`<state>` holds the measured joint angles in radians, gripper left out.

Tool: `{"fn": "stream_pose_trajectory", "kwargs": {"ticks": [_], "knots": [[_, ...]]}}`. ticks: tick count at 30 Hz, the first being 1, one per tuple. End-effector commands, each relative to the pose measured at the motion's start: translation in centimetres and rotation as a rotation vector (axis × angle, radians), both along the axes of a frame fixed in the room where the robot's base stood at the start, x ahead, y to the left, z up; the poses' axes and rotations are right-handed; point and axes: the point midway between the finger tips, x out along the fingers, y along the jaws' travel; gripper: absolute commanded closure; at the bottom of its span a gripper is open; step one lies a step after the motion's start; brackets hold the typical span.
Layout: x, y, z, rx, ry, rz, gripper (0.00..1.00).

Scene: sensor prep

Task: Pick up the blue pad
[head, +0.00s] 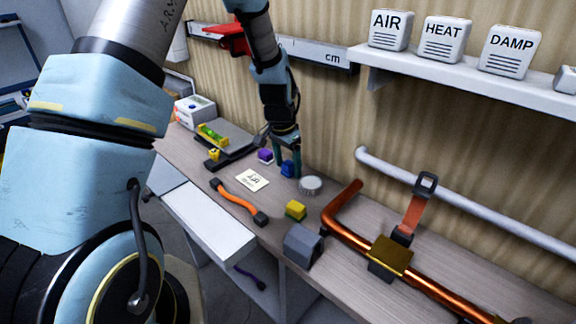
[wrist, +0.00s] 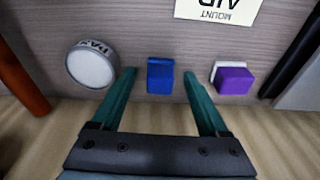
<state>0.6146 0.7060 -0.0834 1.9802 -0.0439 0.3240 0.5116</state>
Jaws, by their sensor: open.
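The blue pad (wrist: 160,76) is a small blue block on the wooden workbench. It stands between the tips of my open gripper (wrist: 160,82) in the wrist view, with a gap on each side. In the head view my gripper (head: 286,162) reaches down from above at the blue pad (head: 288,169), and one teal finger partly hides the pad. The gripper holds nothing.
A round silver tin (head: 310,185) stands close on one side of the pad, and a purple block (head: 265,156) on the other. A paper card (head: 252,179), an orange-handled cable (head: 237,199) and a yellow block (head: 295,209) lie nearby. The wall is close behind.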

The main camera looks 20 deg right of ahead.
Motion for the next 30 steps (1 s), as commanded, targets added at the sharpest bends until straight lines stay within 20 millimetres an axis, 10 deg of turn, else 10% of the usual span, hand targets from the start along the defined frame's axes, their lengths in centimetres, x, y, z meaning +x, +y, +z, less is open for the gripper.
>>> {"fn": "stream_pose_trajectory", "kwargs": {"ticks": [7, 30], "knots": [[0.02, -0.03, -0.15, -0.001, 0.0, 0.0, 0.22], [0.02, -0.02, -0.12, -0.001, 0.0, 0.0, 1.0]]}}
